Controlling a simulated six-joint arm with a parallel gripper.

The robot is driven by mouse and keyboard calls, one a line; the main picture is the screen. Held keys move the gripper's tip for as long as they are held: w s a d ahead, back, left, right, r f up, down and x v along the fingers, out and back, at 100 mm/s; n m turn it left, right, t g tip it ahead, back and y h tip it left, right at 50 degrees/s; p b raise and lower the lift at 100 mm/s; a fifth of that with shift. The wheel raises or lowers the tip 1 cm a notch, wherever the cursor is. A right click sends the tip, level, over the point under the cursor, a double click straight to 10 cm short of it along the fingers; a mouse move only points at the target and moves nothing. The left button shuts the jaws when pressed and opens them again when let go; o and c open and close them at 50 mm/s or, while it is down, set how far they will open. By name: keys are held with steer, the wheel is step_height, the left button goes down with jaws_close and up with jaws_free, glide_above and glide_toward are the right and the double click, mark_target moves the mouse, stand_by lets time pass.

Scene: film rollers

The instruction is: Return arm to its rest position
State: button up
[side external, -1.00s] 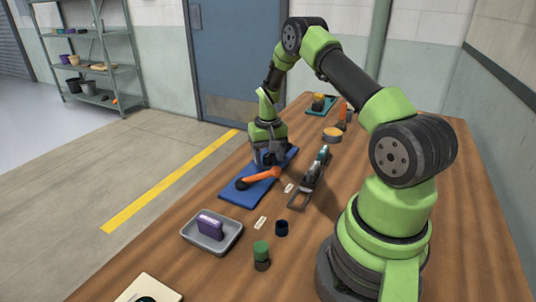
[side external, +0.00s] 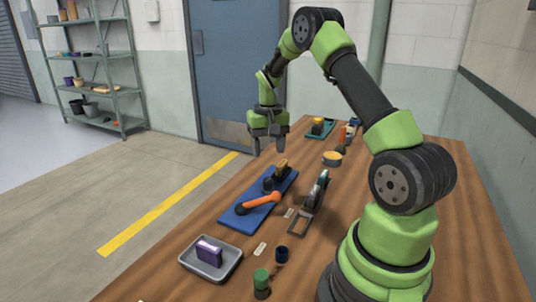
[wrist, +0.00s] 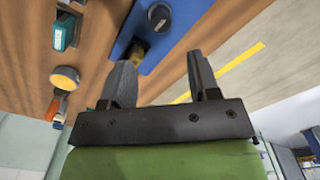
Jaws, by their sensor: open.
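My gripper (side external: 268,142) hangs in the air above the far end of the blue mat (side external: 237,216), pointing down. In the wrist view its two fingers (wrist: 163,85) are spread apart with nothing between them. An orange-handled tool (side external: 262,200) with dark ends lies on the mat. A dark and yellow piece (side external: 282,166) sits at the mat's far end, below and apart from the fingers. My arm reaches up and over from its base at the right.
A grey tray (side external: 190,268) holds a purple box (side external: 209,250).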

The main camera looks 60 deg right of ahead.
steer(key=s+a+r+n+t, duration=0.2)
steer(key=s+a+r+t, duration=0.15)
steer(key=a+r, duration=1.2)
steer(key=s+a+r+n+t+y, duration=0.2)
steer(key=s+a+n+t, duration=0.1)
steer(key=s+a, duration=0.6)
steer(key=shift+s+a+r+t, duration=0.35)
steer(key=shift+s+r, duration=0.05)
steer(key=shift+s, duration=1.45)
